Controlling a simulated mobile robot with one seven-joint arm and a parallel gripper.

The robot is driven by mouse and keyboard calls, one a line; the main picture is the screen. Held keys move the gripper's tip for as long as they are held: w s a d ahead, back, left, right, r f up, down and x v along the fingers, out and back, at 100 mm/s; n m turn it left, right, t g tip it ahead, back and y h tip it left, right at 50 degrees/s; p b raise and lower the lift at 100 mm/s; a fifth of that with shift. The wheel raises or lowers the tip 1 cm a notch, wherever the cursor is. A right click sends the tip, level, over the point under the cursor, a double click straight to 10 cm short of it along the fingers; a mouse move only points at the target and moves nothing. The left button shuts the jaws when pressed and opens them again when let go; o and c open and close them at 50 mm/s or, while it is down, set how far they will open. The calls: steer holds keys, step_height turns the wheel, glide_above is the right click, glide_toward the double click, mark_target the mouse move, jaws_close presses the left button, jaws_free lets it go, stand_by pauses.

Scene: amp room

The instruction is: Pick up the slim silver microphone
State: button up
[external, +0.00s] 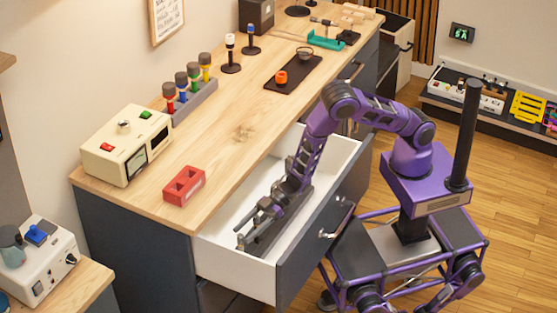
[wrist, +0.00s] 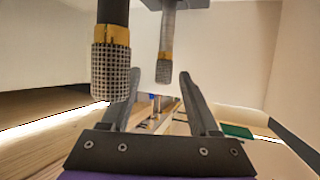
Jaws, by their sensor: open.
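The slim silver microphone (wrist: 167,38) shows at the top centre of the wrist view, with a grey body, a gold band and a mesh head. Its head end appears between the fingertips of my gripper (wrist: 160,82). I cannot tell how far beyond the tips it is. My gripper is open, with nothing held. In the external view my gripper (external: 254,222) is low inside the open white drawer (external: 228,258). The microphone cannot be made out there.
A thicker dark microphone (wrist: 112,55) with a gold band is left of the silver one. The drawer's walls surround my gripper. A red block (external: 184,186) and a cream meter box (external: 126,143) stand on the wooden counter (external: 235,125) above.

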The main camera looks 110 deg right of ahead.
mark_target(238, 240)
steer(key=shift+a+r+x, duration=0.1)
steer(key=shift+a+x, duration=0.05)
steer(key=shift+x, duration=1.4)
steer(key=shift+a+r+x, duration=0.1)
steer(key=shift+a+x, duration=0.05)
steer(key=shift+x, duration=1.35)
steer(key=shift+c, duration=0.4)
jaws_close()
